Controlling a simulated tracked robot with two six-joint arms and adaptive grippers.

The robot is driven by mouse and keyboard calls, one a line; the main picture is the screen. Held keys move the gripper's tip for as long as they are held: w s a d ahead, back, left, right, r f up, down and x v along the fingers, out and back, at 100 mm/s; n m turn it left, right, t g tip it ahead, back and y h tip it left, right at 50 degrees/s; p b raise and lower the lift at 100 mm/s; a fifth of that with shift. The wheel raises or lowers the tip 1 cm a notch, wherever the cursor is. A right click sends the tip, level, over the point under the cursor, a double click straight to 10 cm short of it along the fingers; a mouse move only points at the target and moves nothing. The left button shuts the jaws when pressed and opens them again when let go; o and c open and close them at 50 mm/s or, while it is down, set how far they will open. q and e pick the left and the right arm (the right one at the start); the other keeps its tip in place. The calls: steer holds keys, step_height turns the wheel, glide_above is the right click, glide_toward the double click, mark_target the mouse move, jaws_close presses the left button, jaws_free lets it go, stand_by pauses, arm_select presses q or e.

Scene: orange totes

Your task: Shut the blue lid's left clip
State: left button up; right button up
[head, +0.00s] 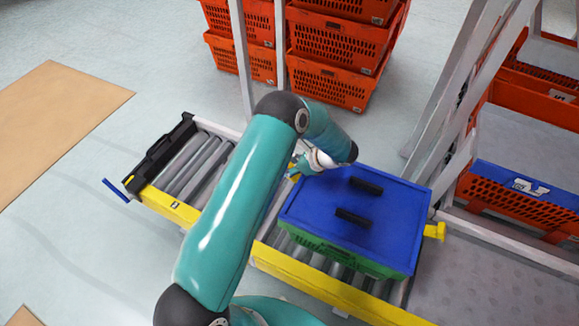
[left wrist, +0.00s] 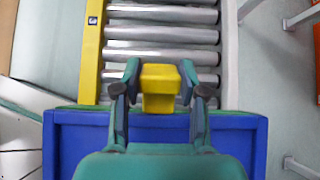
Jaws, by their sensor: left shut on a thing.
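The blue lid (head: 390,215) lies on a green tote (head: 330,250) on the roller conveyor. It has two black handles on top. In the left wrist view the lid (left wrist: 75,140) fills the lower part, and the yellow left clip (left wrist: 158,88) sticks out at its edge. My left gripper (left wrist: 159,80) has one finger on each side of this clip and is shut on it. In the head view my left gripper (head: 297,168) is at the lid's far left edge and mostly hides the clip. The other yellow clip (head: 435,231) sticks out at the lid's right side. My right gripper is not in view.
The conveyor rollers (head: 190,165) are bare left of the tote, with a yellow rail (head: 170,205) in front. Orange totes (head: 335,50) are stacked behind. A grey metal frame (head: 450,90) and more orange totes (head: 520,190) stand at the right.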

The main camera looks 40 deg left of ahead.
arm_select(q)
steer(key=shift+a, duration=0.4)
steer(key=shift+s+a+f+t+h+p, duration=0.1)
steer(key=shift+a+f+t+h+p, duration=0.15)
steer(key=shift+h, duration=0.45)
steer(key=shift+a+f+t+h+p, duration=0.1)
steer(key=shift+a+t+h, duration=0.2)
steer(key=shift+h, duration=0.4)
steer(key=h+p, duration=0.1)
steer(key=f+h, duration=0.1)
steer(key=shift+s+a+t+h+p, duration=0.15)
steer(key=shift+a+t+h+p, duration=0.2)
steer(key=shift+a+h, duration=0.05)
steer(key=shift+w+d+f+t+h+b, duration=0.1)
steer(key=shift+d+f+t+h+b, duration=0.25)
steer(key=shift+f+t+h+b, duration=2)
steer(key=shift+w+d+f+g+h+b, duration=0.1)
steer(key=shift+d+f+g+h+b, duration=0.35)
steer(key=shift+h+b, duration=4.25)
steer(key=shift+w+d+f+t+h+b, duration=0.2)
steer(key=shift+f+t+h+b, duration=0.95)
steer(key=shift+b, duration=4.5)
steer(key=shift+s+d+f+g+h, duration=0.15)
steer(key=shift+g+h, duration=0.1)
steer(key=shift+h, duration=0.05)
